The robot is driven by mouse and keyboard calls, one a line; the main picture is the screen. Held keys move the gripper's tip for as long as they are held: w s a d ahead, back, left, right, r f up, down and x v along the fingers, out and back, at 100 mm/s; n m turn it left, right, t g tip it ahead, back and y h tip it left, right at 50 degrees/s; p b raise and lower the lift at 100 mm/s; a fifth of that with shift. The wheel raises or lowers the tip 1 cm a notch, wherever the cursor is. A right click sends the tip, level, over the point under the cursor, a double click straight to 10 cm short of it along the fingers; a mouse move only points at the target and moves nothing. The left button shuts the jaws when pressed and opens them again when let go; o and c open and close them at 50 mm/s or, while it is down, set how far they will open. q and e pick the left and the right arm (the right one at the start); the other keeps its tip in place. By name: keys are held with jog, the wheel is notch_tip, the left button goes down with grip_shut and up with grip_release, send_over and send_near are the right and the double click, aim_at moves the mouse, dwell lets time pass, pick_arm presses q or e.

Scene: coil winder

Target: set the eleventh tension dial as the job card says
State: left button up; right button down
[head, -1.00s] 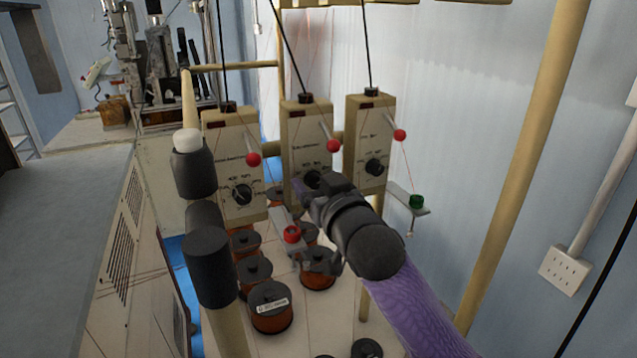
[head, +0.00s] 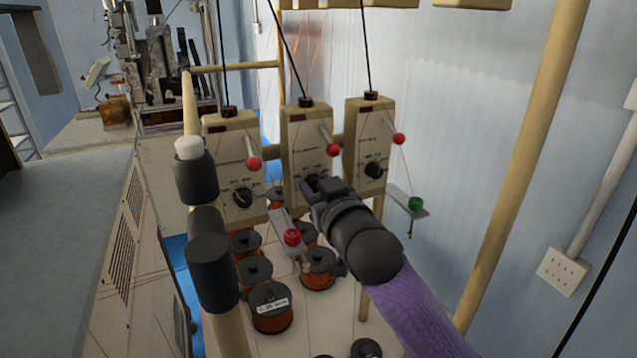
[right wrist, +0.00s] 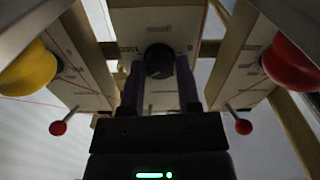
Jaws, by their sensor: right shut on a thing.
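Three cream tension boxes stand side by side in the head view: left (head: 231,150), middle (head: 305,130) and right (head: 369,130). Each has a black dial on a printed scale. My right gripper (head: 314,187) reaches the middle box, and its fingers are shut on that box's dial. The right wrist view shows the dial (right wrist: 160,60) between the two fingers (right wrist: 160,88), with the scale around it partly hidden. The dial's pointer cannot be made out. The left dial (head: 243,198) and right dial (head: 374,170) are free. No job card or left gripper shows.
Red balls on rods, such as the right one (head: 398,139), stick out from the boxes. Several copper wire spools (head: 271,308) stand below. A cream pole with black sleeves (head: 212,270) rises at left. A wall socket (head: 563,272) is at right.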

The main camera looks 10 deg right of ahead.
jog(key=n+p, duration=0.5)
jog(key=n, duration=0.3)
jog(key=shift+n+p, duration=0.35)
jog(key=shift+n, duration=0.05)
jog(key=n+p, duration=0.2)
jog(key=n, duration=0.2)
jog(key=shift+a+n, duration=0.1)
jog(key=shift+n, duration=0.2)
jog(key=n+p, duration=0.1)
jog(key=n, duration=0.3)
jog(key=shift+f+n, duration=0.15)
jog(key=shift+n, duration=0.25)
jog(key=shift+n+p, duration=0.3)
jog(key=shift+c, duration=1.6)
grip_release()
